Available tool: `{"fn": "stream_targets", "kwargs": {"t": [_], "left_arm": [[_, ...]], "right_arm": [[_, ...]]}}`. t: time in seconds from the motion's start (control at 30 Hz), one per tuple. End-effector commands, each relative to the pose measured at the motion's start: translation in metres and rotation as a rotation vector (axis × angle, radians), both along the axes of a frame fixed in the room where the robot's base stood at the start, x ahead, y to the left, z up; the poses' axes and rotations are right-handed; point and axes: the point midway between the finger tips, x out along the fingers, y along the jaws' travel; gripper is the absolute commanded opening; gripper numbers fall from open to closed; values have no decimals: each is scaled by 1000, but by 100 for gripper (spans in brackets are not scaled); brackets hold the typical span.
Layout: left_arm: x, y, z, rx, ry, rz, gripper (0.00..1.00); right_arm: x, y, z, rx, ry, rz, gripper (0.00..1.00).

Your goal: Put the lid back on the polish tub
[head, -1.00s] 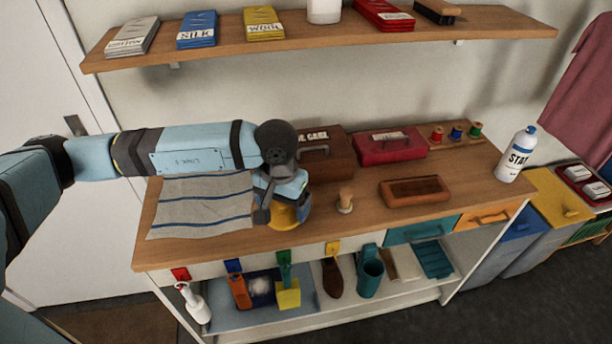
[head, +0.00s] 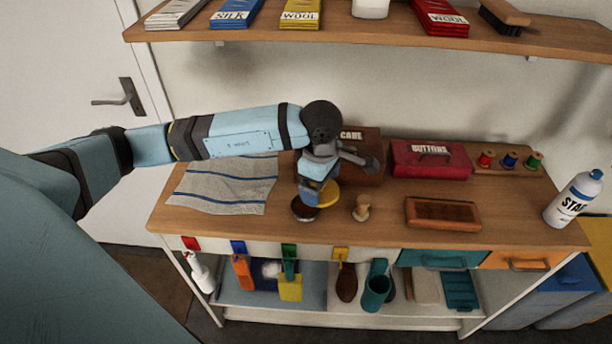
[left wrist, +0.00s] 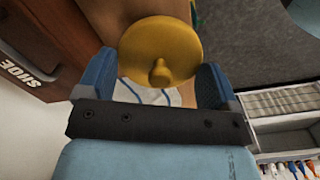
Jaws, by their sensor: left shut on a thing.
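The yellow round lid (head: 329,199) is held between the blue fingers of my left gripper (head: 318,192), tilted. In the left wrist view the lid (left wrist: 150,42) shows its face with a small knob, between the two fingers (left wrist: 155,85). The small round polish tub (head: 304,211), dark brown inside, stands open on the bench, just left of and below the lid in the head view. The gripper partly covers it. Whether lid and tub touch I cannot tell. My right gripper is not in view.
A wooden-handled dauber (head: 361,208) stands just right of the lid. A brown shoe-care box (head: 362,166) is close behind the gripper. A striped cloth (head: 225,186) lies to the left, a brown tray (head: 442,213) to the right. A shelf (head: 330,33) hangs above.

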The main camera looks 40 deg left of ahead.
Motion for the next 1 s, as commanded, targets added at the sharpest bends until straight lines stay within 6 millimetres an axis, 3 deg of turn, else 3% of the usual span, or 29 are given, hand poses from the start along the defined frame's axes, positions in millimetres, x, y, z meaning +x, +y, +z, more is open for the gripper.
{"fn": "stream_targets", "kwargs": {"t": [0.3,0.5,0.7,1.0], "left_arm": [[4,25,-9,-14,15,921,64],[5,37,-13,-17,19,1332,64],[6,43,-14,-17,17,1497,64],[5,43,-29,-17,19,1507,64]], "right_arm": [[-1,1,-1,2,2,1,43],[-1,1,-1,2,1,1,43],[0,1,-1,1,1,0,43],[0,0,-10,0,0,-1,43]]}}
